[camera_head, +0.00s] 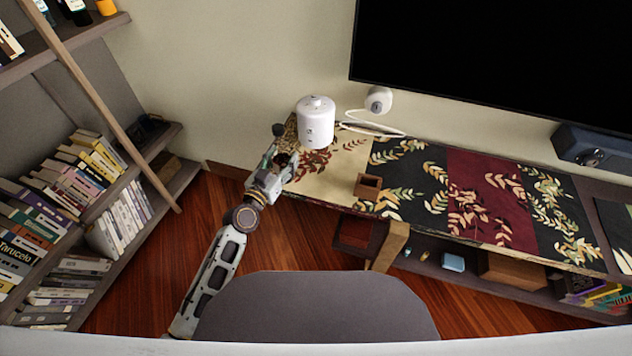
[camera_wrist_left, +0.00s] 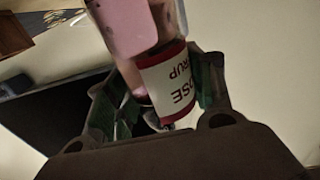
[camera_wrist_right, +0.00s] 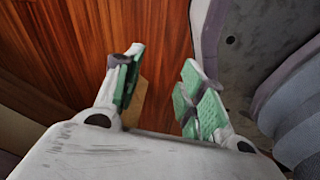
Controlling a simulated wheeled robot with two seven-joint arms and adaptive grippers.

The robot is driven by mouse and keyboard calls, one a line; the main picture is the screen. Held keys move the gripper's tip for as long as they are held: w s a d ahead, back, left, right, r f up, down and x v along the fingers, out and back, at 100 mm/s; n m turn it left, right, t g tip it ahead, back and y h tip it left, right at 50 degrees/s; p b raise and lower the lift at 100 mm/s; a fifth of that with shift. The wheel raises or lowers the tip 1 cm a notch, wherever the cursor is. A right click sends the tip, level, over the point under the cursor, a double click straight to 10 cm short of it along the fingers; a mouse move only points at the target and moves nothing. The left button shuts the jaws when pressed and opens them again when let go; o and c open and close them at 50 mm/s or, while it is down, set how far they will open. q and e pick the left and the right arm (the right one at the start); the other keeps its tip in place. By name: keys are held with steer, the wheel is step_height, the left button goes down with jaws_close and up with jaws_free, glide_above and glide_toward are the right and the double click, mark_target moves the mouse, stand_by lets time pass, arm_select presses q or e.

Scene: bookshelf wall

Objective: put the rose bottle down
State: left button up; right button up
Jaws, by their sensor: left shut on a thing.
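My left gripper (camera_head: 281,158) is at the left end of the long sideboard (camera_head: 330,185), close to its edge. In the left wrist view its fingers (camera_wrist_left: 158,92) are shut on the rose bottle (camera_wrist_left: 165,80), a pinkish bottle with a white and red label reading "...OSE ...RUP", upside down in that picture. In the head view the bottle is mostly hidden by the gripper, and I cannot tell whether it touches the sideboard. My right gripper (camera_wrist_right: 163,88) shows only in the right wrist view, open and empty above the wooden floor.
A white cylinder (camera_head: 315,125) stands close beside my left gripper. A small brown box (camera_head: 368,186) stands farther right on the patterned runner (camera_head: 410,165). A black screen (camera_head: 490,60) hangs behind. A bookshelf (camera_head: 130,175) stands at left. Much of the runner is clear.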

arm_select(q)
steer(key=w+d+r+m+g+h+b, duration=0.2)
steer(key=d+m+h, duration=0.1)
steer(key=d, duration=0.2)
steer(key=w+d+r+m+g+h+b, duration=0.2)
steer(key=d+g+h+b, duration=0.1)
steer(key=d+h, duration=0.1)
steer(key=shift+w+d+r+m+g, duration=0.15)
steer(key=shift+w+d+m+g, duration=0.15)
steer(key=shift+d+m, duration=0.15)
arm_select(e)
steer(key=w+a+r, duration=0.4)
steer(key=w, duration=0.3)
steer(key=shift+a+r+y, duration=0.3)
steer(key=shift+a+r, duration=0.05)
steer(key=shift+a, duration=0.05)
steer(key=shift+w, duration=0.1)
arm_select(q)
steer(key=shift+f+b, duration=0.6)
steer(key=shift+f, duration=1.9)
arm_select(e)
steer(key=shift+w+a+r, duration=0.15)
steer(key=shift+a+r, duration=0.05)
steer(key=shift+r, duration=0.3)
steer(key=shift+w+a+r, duration=0.15)
steer(key=shift+w+r, duration=0.05)
steer(key=shift+r, duration=0.25)
steer(key=shift+w+a+r, duration=0.15)
steer(key=shift+a+r, duration=0.05)
steer(key=shift+r, duration=0.3)
